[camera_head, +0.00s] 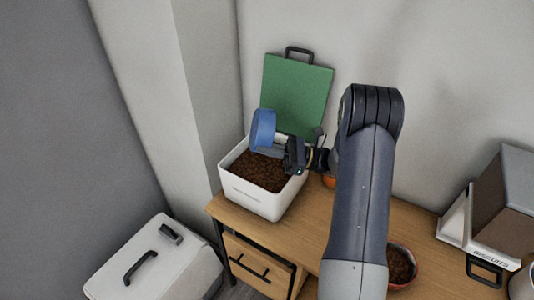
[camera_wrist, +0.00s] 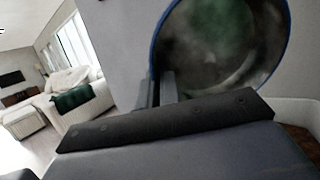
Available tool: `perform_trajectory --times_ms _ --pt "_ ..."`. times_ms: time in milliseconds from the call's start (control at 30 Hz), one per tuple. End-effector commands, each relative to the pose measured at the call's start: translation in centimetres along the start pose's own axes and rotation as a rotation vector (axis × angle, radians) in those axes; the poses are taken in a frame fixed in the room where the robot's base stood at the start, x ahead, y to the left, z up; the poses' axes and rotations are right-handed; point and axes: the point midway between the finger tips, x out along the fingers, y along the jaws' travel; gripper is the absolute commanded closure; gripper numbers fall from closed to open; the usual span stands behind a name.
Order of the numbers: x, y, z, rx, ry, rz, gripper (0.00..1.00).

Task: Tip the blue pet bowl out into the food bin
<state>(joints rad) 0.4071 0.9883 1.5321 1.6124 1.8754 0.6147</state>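The blue pet bowl (camera_head: 263,130) is up on its side, steeply tilted, above the white food bin (camera_head: 256,200). In the wrist view the bowl (camera_wrist: 153,48) shows its blue rim and a shiny grey inside; no food shows in the visible part. My gripper (camera_head: 281,139) is shut on the bowl's rim, to the right of the bowl. Its fingers (camera_wrist: 160,90) also show at the rim in the wrist view. The bin is open and holds brown kibble (camera_head: 259,171). A corner of the bin and some kibble show at the wrist view's right edge.
A green lid with a handle (camera_head: 297,92) leans on the wall behind the bin. A red-rimmed bowl of brown food (camera_head: 402,266) and a biscuits bin (camera_head: 480,240) stand to the right. An orange thing (camera_head: 329,181) is partly hidden by my arm. A white box (camera_head: 155,265) stands lower left.

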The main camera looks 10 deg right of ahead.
Motion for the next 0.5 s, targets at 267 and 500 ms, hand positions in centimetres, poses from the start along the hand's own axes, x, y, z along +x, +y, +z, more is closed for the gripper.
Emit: perform_trajectory --times_ms 267,500 --pt "1.1 0.2 -1.1 -0.029 0.242 0.017 1.00" --pt "2.1 0.3 -1.6 -0.049 0.439 0.031 1.00"
